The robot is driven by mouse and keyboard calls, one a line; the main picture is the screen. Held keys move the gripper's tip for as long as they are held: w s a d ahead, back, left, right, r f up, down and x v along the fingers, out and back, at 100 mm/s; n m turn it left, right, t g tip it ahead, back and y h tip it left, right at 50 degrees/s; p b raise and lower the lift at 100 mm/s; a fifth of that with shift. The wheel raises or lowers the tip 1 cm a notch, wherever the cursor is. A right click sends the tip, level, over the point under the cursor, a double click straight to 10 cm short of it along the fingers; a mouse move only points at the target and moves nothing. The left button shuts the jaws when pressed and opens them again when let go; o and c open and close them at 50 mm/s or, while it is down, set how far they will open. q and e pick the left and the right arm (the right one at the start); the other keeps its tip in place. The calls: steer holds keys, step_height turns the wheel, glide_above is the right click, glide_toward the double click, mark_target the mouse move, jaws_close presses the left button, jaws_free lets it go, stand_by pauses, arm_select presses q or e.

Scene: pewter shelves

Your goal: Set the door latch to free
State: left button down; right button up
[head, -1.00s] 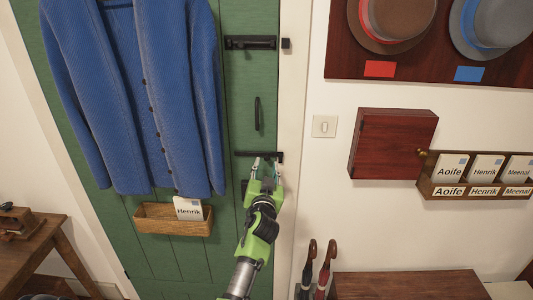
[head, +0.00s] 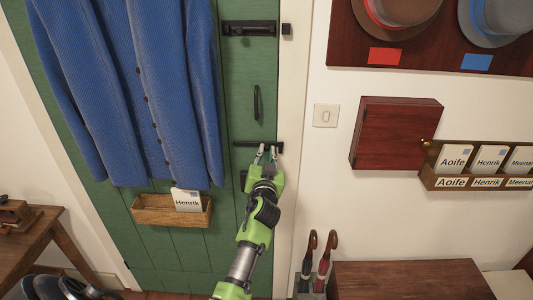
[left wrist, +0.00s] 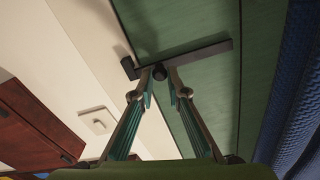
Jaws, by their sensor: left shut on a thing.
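The green door (head: 250,85) carries a dark latch (head: 243,144) low on its right side, a flat horizontal bar with a round knob. The bar also shows in the left wrist view (left wrist: 205,53), with the knob (left wrist: 158,72) between the fingertips. A dark catch (left wrist: 128,68) sits on the pale frame, close to the bar's end; I cannot tell whether they engage. My left gripper (head: 267,150) is shut on the knob, and its fingers also show in the left wrist view (left wrist: 158,80). My right gripper is not in view.
A similar dark fitting (head: 249,28) and a handle (head: 257,102) are higher on the door. A blue cardigan (head: 150,90) and a wooden letter box (head: 150,214) hang left. Right are a red cabinet (head: 395,133), umbrellas (head: 325,262) and a bench (head: 410,280).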

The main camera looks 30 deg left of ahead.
arm_select(q)
steer(key=shift+r, duration=0.1)
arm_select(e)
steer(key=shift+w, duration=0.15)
arm_select(q)
steer(key=shift+r+n, duration=0.4)
steer(key=shift+n, duration=0.2)
steer(key=shift+a+r+n, duration=0.15)
steer(key=shift+r+n, duration=0.4)
steer(key=shift+n, duration=0.05)
steer(key=n, duration=0.1)
steer(key=r, duration=0.1)
steer(key=r+n, duration=0.1)
steer(key=shift+s+a+r+n, duration=0.1)
steer(key=shift+s+a+n, duration=0.15)
steer(key=shift+a+n, duration=0.05)
steer(key=shift+s+a+r+n, duration=0.1)
steer(key=shift+a+r+n, duration=0.15)
steer(key=shift+r+n, duration=0.25)
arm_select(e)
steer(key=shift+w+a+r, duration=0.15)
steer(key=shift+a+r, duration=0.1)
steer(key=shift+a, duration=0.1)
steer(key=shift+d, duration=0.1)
arm_select(q)
steer(key=c, duration=2)
jaws_free()
steer(key=shift+f, duration=0.2)
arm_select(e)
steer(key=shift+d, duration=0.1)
